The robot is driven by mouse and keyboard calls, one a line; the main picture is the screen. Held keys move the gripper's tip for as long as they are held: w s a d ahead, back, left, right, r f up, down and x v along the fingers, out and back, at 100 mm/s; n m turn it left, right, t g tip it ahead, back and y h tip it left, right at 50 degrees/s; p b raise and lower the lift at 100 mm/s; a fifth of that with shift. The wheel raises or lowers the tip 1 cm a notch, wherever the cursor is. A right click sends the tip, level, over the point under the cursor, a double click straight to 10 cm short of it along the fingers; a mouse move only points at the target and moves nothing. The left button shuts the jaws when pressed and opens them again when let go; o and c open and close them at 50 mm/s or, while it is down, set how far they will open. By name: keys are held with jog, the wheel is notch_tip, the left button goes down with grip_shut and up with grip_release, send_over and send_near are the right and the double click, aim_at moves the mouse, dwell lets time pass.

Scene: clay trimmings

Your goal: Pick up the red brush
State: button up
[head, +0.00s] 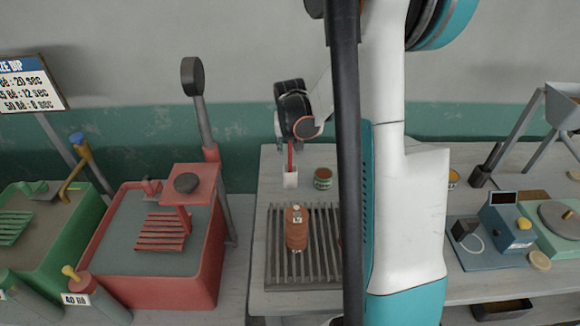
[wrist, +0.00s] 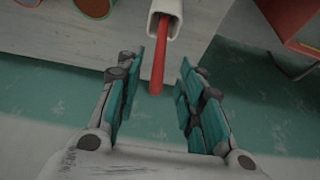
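The red brush (head: 290,156) stands upright in a small white holder (head: 290,180) on the grey table, near its back left edge. In the wrist view the brush's red handle (wrist: 159,60) sticks out of the white holder (wrist: 166,17) and its end lies between my fingertips. My gripper (wrist: 161,75) is open, with a gap on both sides of the handle. In the head view my gripper (head: 284,133) is at the top of the brush, and its fingers are partly hidden by my wrist. The lower part of the brush is hidden inside the holder.
A small green-and-orange tin (head: 323,178) stands right of the holder. A red basin (head: 120,285) with a post is at left. My arm hides the table's middle right.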

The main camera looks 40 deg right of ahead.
aim_at(290, 164)
jog(key=shift+w+d+b+x, duration=0.1)
jog(key=shift+d+b+x, duration=0.15)
jog(key=shift+x, duration=1.1)
jog(key=shift+w+d+b+x, duration=0.1)
jog(key=shift+b+x, duration=0.2)
jog(key=shift+x, duration=1.05)
jog(key=shift+r, duration=0.2)
grip_shut()
